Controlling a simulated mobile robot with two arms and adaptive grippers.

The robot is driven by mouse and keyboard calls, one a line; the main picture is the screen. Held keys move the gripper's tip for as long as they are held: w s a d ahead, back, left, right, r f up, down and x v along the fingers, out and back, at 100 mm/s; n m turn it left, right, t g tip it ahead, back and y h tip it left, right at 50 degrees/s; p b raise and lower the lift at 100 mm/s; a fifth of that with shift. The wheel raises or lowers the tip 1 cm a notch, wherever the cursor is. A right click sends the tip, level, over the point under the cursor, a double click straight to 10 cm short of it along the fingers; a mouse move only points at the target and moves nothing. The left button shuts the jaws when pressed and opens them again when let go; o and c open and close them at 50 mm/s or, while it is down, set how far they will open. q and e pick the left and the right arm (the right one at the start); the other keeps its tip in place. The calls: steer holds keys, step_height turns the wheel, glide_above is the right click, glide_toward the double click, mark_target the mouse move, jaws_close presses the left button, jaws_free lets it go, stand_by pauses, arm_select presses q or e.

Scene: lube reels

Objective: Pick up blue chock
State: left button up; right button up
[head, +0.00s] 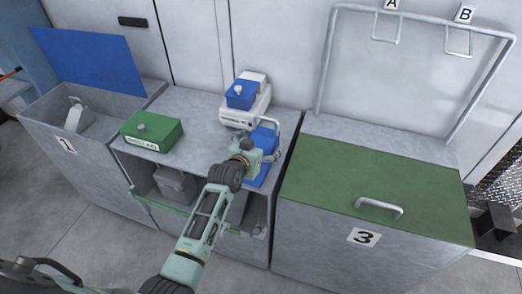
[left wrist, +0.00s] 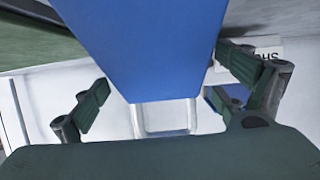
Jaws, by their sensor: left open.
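The blue chock (head: 267,140) stands on the grey shelf unit's top near its right end, with a pale metal handle on it. My left gripper (head: 258,150) is right at the chock in the head view and hides part of it. In the left wrist view the chock (left wrist: 145,45) fills the upper middle, between the two spread green fingers. Its handle (left wrist: 165,120) shows below it. The left gripper is open, and I cannot tell whether a finger touches the chock. My right gripper is not in view.
A green box (head: 152,131) and a white device with a blue box (head: 241,94) share the unit's top. An open bin marked 1 (head: 65,148) stands left, holding a grey chock (head: 78,118). A green-lidded bin marked 3 (head: 365,190) stands right.

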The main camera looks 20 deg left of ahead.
arm_select(q)
steer(key=shift+w+f, duration=0.2)
steer(key=shift+w, duration=0.2)
steer(key=c, duration=2)
steer(key=shift+r, duration=0.25)
steer(key=shift+c, duration=0.3)
